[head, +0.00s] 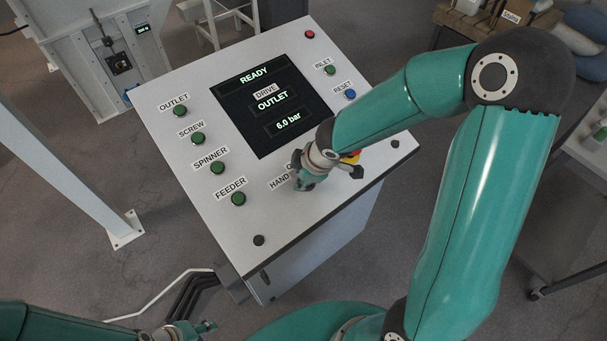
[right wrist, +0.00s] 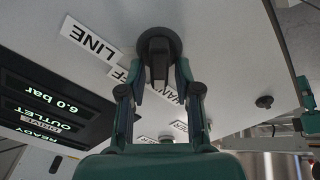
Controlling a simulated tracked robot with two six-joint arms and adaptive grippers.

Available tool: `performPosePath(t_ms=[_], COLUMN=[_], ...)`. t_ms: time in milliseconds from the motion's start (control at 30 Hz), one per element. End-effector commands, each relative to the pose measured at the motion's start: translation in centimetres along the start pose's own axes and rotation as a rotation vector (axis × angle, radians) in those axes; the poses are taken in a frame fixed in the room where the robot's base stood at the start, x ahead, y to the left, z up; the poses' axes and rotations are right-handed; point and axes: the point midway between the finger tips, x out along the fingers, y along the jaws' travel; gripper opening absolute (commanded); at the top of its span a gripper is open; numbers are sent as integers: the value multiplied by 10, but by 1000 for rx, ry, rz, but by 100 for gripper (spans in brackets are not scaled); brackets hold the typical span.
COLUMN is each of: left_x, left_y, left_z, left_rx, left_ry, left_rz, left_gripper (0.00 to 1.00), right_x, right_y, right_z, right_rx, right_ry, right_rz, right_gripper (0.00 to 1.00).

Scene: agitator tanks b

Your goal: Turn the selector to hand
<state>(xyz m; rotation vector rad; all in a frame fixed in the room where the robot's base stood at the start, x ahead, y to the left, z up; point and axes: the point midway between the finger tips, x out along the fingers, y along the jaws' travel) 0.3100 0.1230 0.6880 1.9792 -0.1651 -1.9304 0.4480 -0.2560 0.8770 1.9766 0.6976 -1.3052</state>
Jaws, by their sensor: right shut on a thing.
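The selector (right wrist: 158,42) is a dark round knob on the sloping panel, seen in the right wrist view. My right gripper (right wrist: 160,84) is shut on it, one finger on each side. The labels LINE (right wrist: 90,38), OFF (right wrist: 129,77) and HAND (right wrist: 173,90) are around it, OFF and HAND partly covered by the fingers. Which label the selector points at cannot be told. In the head view my right gripper (head: 303,178) covers the selector beside the HAND label (head: 279,182). My left gripper (head: 205,327) is low at the left, away from the panel, its jaws unclear.
The panel screen (head: 262,100) reads READY, DRIVE OUTLET, 6.0 bar. Green buttons (head: 218,168) line the panel's left side. A blue RESET button (head: 350,95) and a partly hidden red and yellow button (head: 351,157) are to the right. A white post (head: 75,170) stands at left.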

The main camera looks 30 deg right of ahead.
Motion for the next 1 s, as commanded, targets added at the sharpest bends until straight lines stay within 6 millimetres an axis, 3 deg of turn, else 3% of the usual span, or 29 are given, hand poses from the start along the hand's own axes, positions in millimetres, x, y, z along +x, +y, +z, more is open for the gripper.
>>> performPosePath(t_ms=[33, 67, 100, 567, 767, 1000], left_x=[0, 0, 0, 0, 0, 0], left_y=[0, 0, 0, 0, 0, 0], left_z=[0, 0, 0, 0, 0, 0], left_rx=[0, 0, 0, 0, 0, 0], left_ry=[0, 0, 0, 0, 0, 0], left_rz=[0, 0, 0, 0, 0, 0], left_gripper=[40, 40, 40, 40, 40, 40], right_x=[1, 1, 1, -6, -27, -77], right_y=[-1, -1, -1, 1, 1, 2], right_z=[3, 3, 3, 1, 0, 0], right_rx=[2, 2, 2, 2, 3, 3], right_ry=[-8, -8, -8, -3, -1, 0], right_rz=[-4, -4, -4, 2, 4, 6], right_gripper=[0, 34, 41, 42, 42, 42])
